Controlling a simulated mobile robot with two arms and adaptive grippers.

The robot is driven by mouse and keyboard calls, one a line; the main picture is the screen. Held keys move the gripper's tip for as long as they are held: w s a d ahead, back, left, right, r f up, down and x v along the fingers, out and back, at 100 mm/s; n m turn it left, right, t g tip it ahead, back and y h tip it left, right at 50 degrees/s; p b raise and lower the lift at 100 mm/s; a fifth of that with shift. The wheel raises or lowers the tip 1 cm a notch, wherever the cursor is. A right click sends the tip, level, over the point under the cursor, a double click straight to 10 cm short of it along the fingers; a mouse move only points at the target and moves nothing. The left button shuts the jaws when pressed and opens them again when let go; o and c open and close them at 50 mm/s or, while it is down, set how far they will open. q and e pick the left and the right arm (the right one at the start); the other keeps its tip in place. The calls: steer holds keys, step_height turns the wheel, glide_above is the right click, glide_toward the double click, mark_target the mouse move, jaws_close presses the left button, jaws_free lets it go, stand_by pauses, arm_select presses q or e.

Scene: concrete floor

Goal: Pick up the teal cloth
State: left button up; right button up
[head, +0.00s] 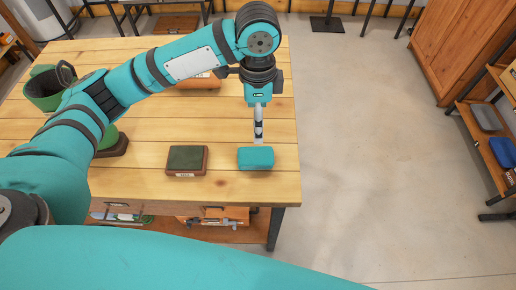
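The teal cloth (255,158) is a folded, block-like bundle lying on the wooden table (150,60), near its front right corner. My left arm reaches across the table, and my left gripper (258,136) points down right at the cloth's back edge. The fingers are seen edge-on, one behind the other, so the gap between them is hidden. I cannot tell whether they touch the cloth. My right gripper is out of view.
A dark green block with a brown base (187,160) lies left of the cloth. A green container (45,88) stands at the table's left. A lower shelf (190,232) holds orange items. Open concrete floor (370,150) lies to the right, with shelving (490,140) beyond.

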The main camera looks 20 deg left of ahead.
arm_select(q)
glide_above(255, 155)
step_height(255, 155, down, 6)
steer(key=r, duration=0.1)
steer(key=f, duration=0.2)
steer(key=f+p, duration=0.1)
steer(key=f, duration=0.1)
steer(key=shift+s+d, duration=0.1)
steer(key=shift+d, duration=0.2)
steer(key=shift+f, duration=1)
steer(key=shift+f+p, duration=0.35)
steer(key=shift+p, duration=0.1)
steer(key=f, duration=0.2)
steer(key=f+p, duration=0.1)
steer(key=shift+a+f, duration=0.3)
steer(key=shift+f, duration=0.45)
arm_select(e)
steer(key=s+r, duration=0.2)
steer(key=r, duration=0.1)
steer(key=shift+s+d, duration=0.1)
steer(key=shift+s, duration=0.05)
arm_select(q)
steer(key=c, duration=1.2)
